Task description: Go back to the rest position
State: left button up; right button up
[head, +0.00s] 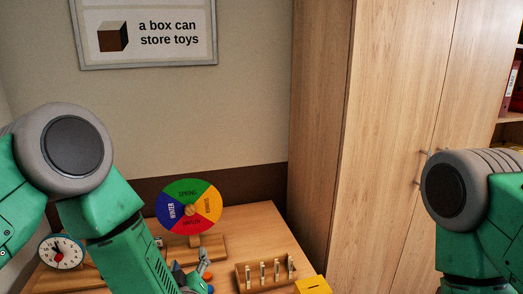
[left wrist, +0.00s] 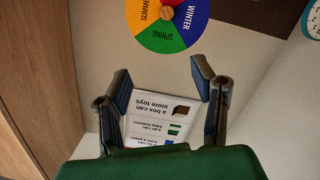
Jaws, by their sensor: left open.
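My left arm comes in from the left in the head view and reaches down over the wooden table (head: 250,222). My left gripper (head: 203,267) shows partly at the arm's lower end, in front of the season wheel. In the left wrist view my left gripper (left wrist: 162,80) is open, with its two dark fingers wide apart and nothing between them. The right arm shows at the right edge of the head view, in front of the cupboard. Its gripper is out of the picture.
A four-coloured season wheel (head: 188,206), a clock (head: 61,252), a wooden peg rack (head: 264,272) and a yellow box (head: 312,285) stand on the table. A tall cupboard (head: 385,120) stands right. A poster (head: 148,33) hangs on the wall.

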pick_arm(q)
jog(key=s+a+f+m+g+h+b, duration=0.2)
jog(key=s+a+f+m+g+b, duration=0.15)
jog(key=s+f, duration=0.55)
jog(key=s+a+f+m+g+h+b, duration=0.15)
jog(key=s+f+g, duration=0.35)
jog(key=f, duration=0.7)
jog(key=s+a+f+m+g+b, duration=0.1)
jog(key=s+a+f+g, duration=0.1)
jog(key=s, duration=0.5)
jog(key=s+a+f+m+g+b, duration=0.1)
jog(key=s+a+f+g, duration=0.1)
jog(key=s, duration=0.5)
jog(key=s+a+f+g+b, duration=0.1)
jog(key=s+a+f+g, duration=0.1)
jog(key=s, duration=0.5)
notch_tip(320, 180, down, 2)
jog(key=shift+a+m+g+b, duration=0.3)
jog(key=shift+m+g+b, duration=0.1)
jog(key=shift+g, duration=0.15)
